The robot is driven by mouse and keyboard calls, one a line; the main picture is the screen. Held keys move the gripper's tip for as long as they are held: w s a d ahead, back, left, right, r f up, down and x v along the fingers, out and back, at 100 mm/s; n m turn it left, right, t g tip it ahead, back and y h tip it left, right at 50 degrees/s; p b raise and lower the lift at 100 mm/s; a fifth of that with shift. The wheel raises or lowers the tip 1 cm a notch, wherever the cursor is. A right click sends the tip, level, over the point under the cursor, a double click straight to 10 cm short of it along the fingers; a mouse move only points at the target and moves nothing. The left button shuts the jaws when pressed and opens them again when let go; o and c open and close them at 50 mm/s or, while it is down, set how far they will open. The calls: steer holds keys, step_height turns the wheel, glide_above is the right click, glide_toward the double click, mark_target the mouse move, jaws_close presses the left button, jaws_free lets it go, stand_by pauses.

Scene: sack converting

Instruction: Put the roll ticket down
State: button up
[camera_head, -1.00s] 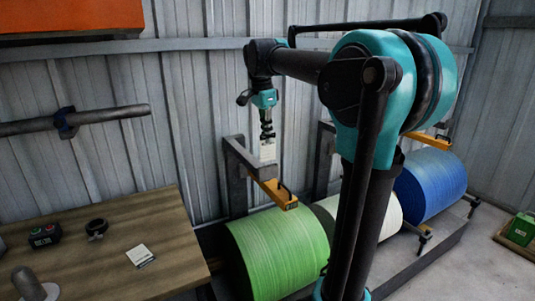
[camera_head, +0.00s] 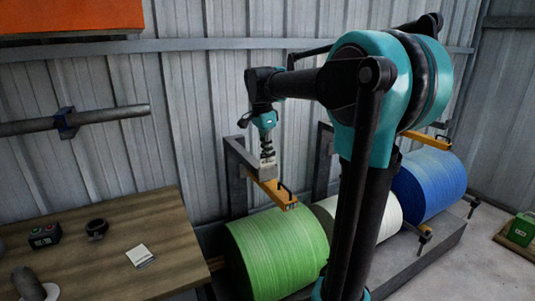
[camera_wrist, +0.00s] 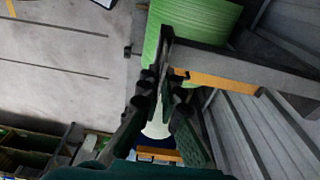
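The roll ticket (camera_head: 268,160) is a small pale card at the tips of my gripper (camera_head: 267,153), just above the grey bracket beside the green roll. My gripper points down and looks shut on the ticket's upper part. In the wrist view the fingers of my gripper (camera_wrist: 156,80) are close together; the ticket cannot be made out clearly there. I cannot tell whether its lower edge touches the bracket. The green roll (camera_head: 279,252) lies below, with a yellow arm (camera_head: 272,190) above it.
A white roll (camera_head: 385,205) and a blue roll (camera_head: 431,184) stand to the right of the green one. A wooden table (camera_head: 105,275) at left holds a white card (camera_head: 140,255), a black ring (camera_head: 97,229) and a button box (camera_head: 45,235). The corrugated wall is close behind.

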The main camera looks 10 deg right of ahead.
steer(key=o, duration=0.4)
step_height(320, 180, up, 12)
steer(key=a, duration=0.1)
steer(key=shift+s+a+r, duration=0.15)
steer(key=shift+s+a, duration=0.05)
stand_by(0.4)
